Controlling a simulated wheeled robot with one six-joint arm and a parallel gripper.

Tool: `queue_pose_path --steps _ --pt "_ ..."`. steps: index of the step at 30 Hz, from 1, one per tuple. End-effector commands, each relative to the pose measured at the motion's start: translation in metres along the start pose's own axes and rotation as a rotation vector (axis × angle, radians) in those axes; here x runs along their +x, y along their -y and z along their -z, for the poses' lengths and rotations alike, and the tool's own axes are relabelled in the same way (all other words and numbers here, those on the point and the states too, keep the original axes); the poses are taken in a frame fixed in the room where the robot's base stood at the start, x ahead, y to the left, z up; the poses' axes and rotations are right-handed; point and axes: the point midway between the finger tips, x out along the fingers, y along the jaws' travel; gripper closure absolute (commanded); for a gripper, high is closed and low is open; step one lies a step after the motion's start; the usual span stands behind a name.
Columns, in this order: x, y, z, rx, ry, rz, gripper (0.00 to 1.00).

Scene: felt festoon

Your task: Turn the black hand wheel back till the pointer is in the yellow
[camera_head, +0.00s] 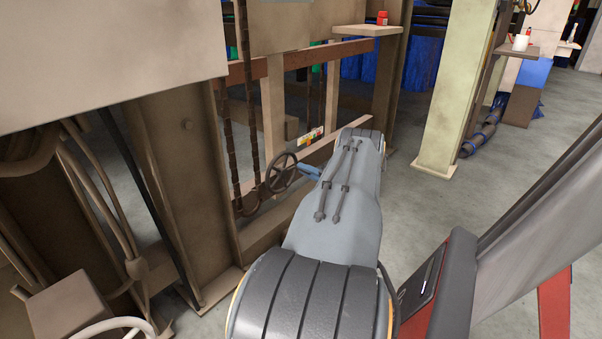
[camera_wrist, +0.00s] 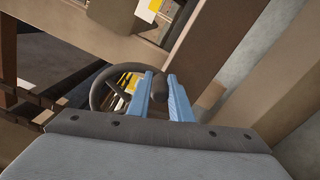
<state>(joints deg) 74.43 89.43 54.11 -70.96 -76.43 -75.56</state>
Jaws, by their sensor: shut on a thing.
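The black hand wheel (camera_head: 281,173) stands on the frame just left of my arm's end in the head view. It also shows in the wrist view (camera_wrist: 97,90), where its rim curves up behind the jaws. My gripper (camera_head: 305,170) has two blue jaws, seen in the wrist view (camera_wrist: 161,76) at the wheel's right side. They are shut on a dark part of the wheel between them, largely hidden by the jaws. A small plate with yellow and red marks (camera_head: 310,136) sits on the beam beyond. I cannot make out the pointer.
A beige upright (camera_head: 180,185) stands left of the wheel, with dark hanging chains (camera_head: 249,115) beside it. A small shelf with a red item (camera_head: 382,18) is above and behind. Open grey floor (camera_head: 440,210) lies to the right of my arm.

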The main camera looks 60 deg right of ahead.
Motion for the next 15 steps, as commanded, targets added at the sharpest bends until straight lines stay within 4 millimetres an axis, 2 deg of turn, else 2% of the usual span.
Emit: queue_pose_path --steps 9,10,13,15 --pt "0.0007 -0.0013 0.0012 0.002 -0.003 -0.003 1.00" --pt "0.0007 -0.0012 0.0012 0.002 -0.003 -0.003 0.78" --pt "0.0008 -0.0010 0.0012 0.002 -0.002 -0.002 0.63" --pt "0.0008 -0.0008 0.0013 0.002 -0.002 -0.002 0.63"
